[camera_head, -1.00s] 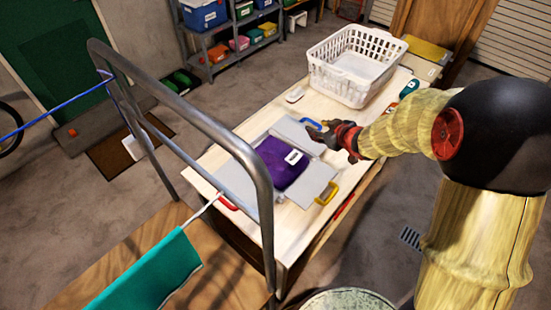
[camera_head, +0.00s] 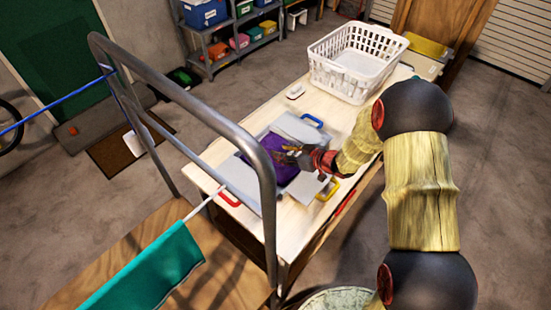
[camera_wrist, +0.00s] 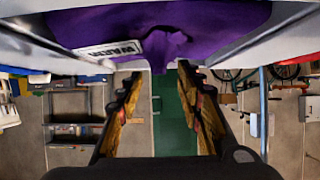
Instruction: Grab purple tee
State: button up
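The purple tee (camera_head: 287,174) lies folded on a grey folding board (camera_head: 240,178) on the table. My gripper (camera_head: 286,155) is over the tee in the head view and hides part of it. In the wrist view, the purple tee (camera_wrist: 220,22) fills the top, with a white "WARM" label (camera_wrist: 108,49). A raised fold of its cloth points towards my gripper (camera_wrist: 158,75). The two fingers are apart, with a gap between them. Whether the tips touch the cloth I cannot tell.
The board has red (camera_head: 229,199), blue (camera_head: 312,120) and yellow (camera_head: 328,190) handles. A white basket (camera_head: 357,62) stands at the table's far end. A metal rail (camera_head: 190,100) and a teal cloth (camera_head: 150,268) are at the near left. A small white item (camera_head: 295,91) lies near the basket.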

jog(key=shift+x, duration=1)
jog(key=shift+c, duration=0.3)
grip_shut()
